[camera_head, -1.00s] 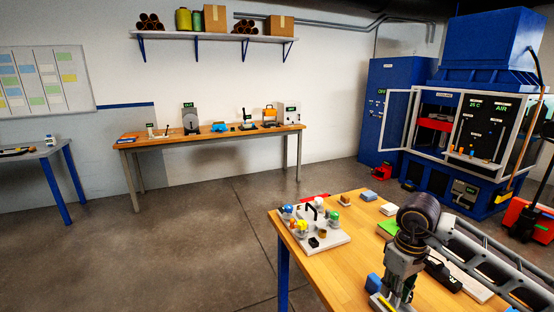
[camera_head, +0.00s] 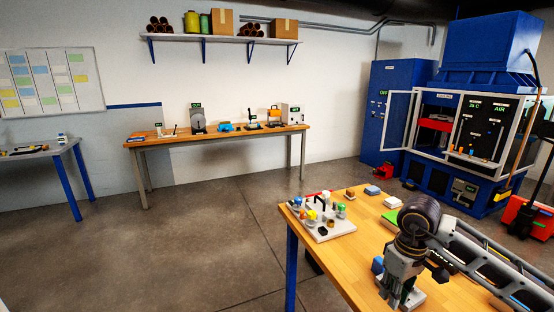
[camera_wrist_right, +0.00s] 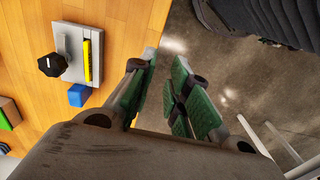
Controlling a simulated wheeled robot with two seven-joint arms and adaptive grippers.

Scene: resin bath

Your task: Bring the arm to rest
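My right arm comes in from the lower right of the head view. Its gripper (camera_head: 402,297) points down over the front part of the wooden table (camera_head: 345,262). In the right wrist view the two green-padded fingers (camera_wrist_right: 160,88) stand apart, with nothing between them. There they hang past the table edge in the picture, with floor behind them. My left arm and gripper are not in view.
A grey tray (camera_head: 336,231) with small coloured-lid items stands at the table's left. The wrist view shows a grey plate with a black knob (camera_wrist_right: 52,64) and a blue block (camera_wrist_right: 78,95) beside the gripper. Floor left of the table is clear.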

